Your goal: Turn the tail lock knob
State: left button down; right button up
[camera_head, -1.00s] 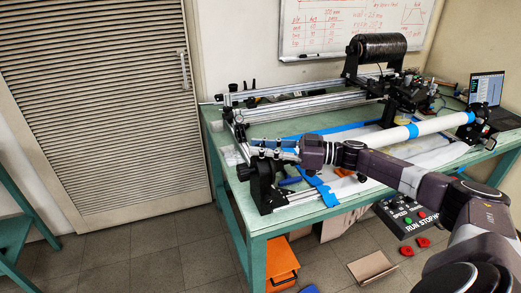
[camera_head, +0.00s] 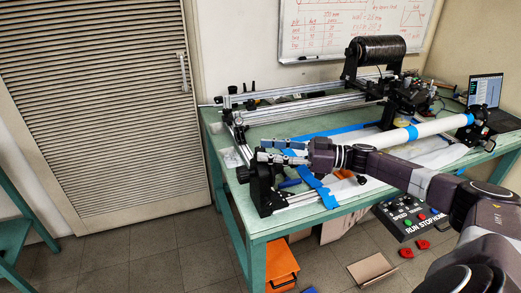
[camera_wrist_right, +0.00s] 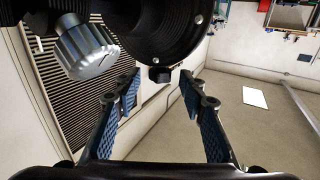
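The black tailstock (camera_head: 264,190) stands at the table's near left corner, with a dark round knob (camera_head: 243,174) on its left side. My right gripper (camera_head: 258,150) is just above the tailstock, its fingers pointing left. In the right wrist view, the gripper (camera_wrist_right: 159,86) is open and empty, both blue-padded fingers apart. A small black square-ended part (camera_wrist_right: 160,75) sits under a round black housing (camera_wrist_right: 178,28), between the fingertips in the picture; I cannot tell its depth. A silver fluted knob (camera_wrist_right: 86,49) is to its upper left. I cannot tell which one is the tail lock knob.
A white tube (camera_head: 440,126) with blue tape runs along the green table (camera_head: 255,222). A black spool (camera_head: 378,47) and a laptop (camera_head: 486,90) are at the back right. An orange bin (camera_head: 281,266) is below.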

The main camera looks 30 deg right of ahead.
jog(key=v, duration=0.9)
jog(key=shift+s, duration=0.1)
